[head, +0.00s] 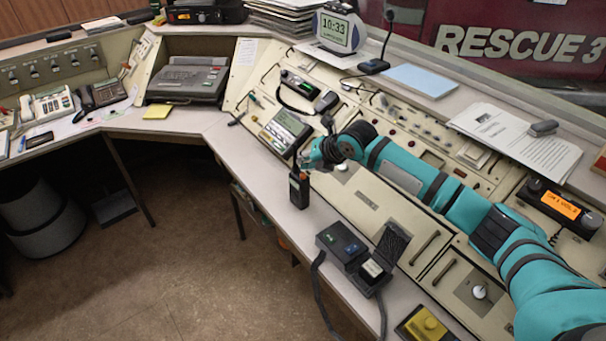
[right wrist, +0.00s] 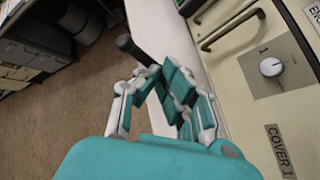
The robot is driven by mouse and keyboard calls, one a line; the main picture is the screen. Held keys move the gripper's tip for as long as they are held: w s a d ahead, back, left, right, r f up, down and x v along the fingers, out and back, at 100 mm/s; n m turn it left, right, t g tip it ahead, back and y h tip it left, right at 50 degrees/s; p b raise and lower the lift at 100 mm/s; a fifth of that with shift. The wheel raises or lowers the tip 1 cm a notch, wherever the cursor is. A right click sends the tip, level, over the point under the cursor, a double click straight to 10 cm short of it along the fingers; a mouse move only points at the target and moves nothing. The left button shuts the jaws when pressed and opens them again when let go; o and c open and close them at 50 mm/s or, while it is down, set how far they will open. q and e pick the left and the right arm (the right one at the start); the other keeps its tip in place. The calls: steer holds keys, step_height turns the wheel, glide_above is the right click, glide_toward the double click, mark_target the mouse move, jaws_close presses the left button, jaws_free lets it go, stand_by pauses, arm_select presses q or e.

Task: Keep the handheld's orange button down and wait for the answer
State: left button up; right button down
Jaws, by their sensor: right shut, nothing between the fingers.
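The handheld (head: 299,192) is a small black radio standing upright on the front edge of the pale desk, near the middle of the head view. My right gripper (head: 305,163) is at its upper end, with the arm coming in from the right. In the right wrist view the teal and white fingers of my right gripper (right wrist: 160,84) are shut with nothing between them. A black rod-like part (right wrist: 130,46) shows just beyond the fingertips. The orange button is too small to make out clearly, and I cannot tell whether a finger touches it. My left gripper is not in view.
A black case with an open lid (head: 343,245) and a yellow button box (head: 428,324) stand to the right along the desk. A corded handset (head: 297,92) and a grey screen unit (head: 285,130) sit behind. The desk's front edge drops to open floor (head: 170,260).

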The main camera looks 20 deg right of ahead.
steer(key=shift+f, duration=0.15)
steer(key=shift+f, duration=0.3)
steer(key=shift+f, duration=0.45)
stand_by(1.4)
steer(key=shift+r, duration=0.15)
stand_by(1.3)
steer(key=shift+r+p, duration=0.6)
steer(key=shift+r, duration=0.15)
step_height(320, 180, up, 5)
steer(key=p, duration=0.4)
